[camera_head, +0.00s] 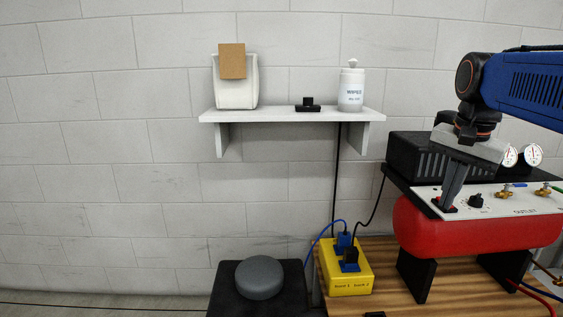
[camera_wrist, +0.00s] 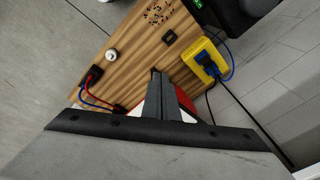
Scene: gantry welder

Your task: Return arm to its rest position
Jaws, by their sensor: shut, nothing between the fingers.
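My gripper (camera_head: 446,203) hangs from the blue arm at the right of the head view, fingers pointing down. Its fingers are together with nothing between them. The tips show close to a dark red part on the white front panel (camera_head: 490,203) of the red-tanked compressor (camera_head: 470,236); whether they touch it I cannot tell. In the wrist view the shut fingers (camera_wrist: 156,74) show over the wooden table (camera_wrist: 140,50), with red and white parts of the compressor just behind them.
A yellow box (camera_head: 350,282) with blue and black plugs and cables stands on the table, left of the compressor. A white wall shelf (camera_head: 290,116) holds a bin (camera_head: 236,90), a black item (camera_head: 308,105) and a wipes canister (camera_head: 351,88). A dark stool-like block (camera_head: 230,298) stands lower left.

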